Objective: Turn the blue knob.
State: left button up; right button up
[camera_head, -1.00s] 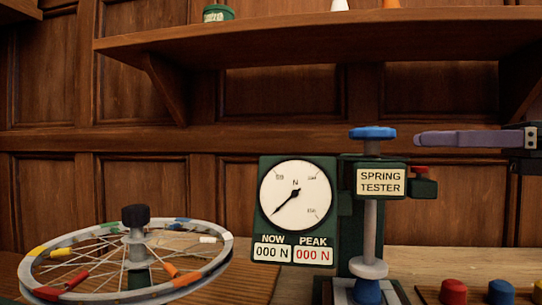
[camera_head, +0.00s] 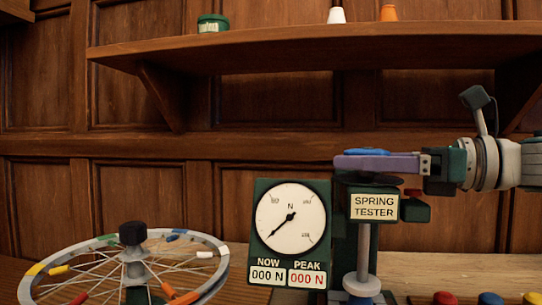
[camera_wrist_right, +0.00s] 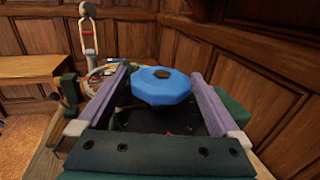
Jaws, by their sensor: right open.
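The blue knob (camera_head: 367,152) sits on top of the green spring tester (camera_head: 352,231). In the right wrist view the blue knob (camera_wrist_right: 160,86) is a faceted disc with a brown centre, lying between the two purple fingers. My right gripper (camera_head: 345,162) comes in level from the right at knob height. It is open, with a finger on each side of the knob. In the head view the near finger hides most of the knob. The dial (camera_head: 290,215) reads low, and both NOW and PEAK show 000 N. My left gripper is not in view.
A spoked wheel (camera_head: 62,284) with coloured clips lies at the left. A red button (camera_head: 445,298) and a blue button (camera_head: 490,298) stand at the lower right. A wooden shelf (camera_head: 300,48) runs above, and a panelled wall is close behind.

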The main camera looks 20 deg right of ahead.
jog(key=c, duration=1.2)
jog(key=shift+c, duration=0.2)
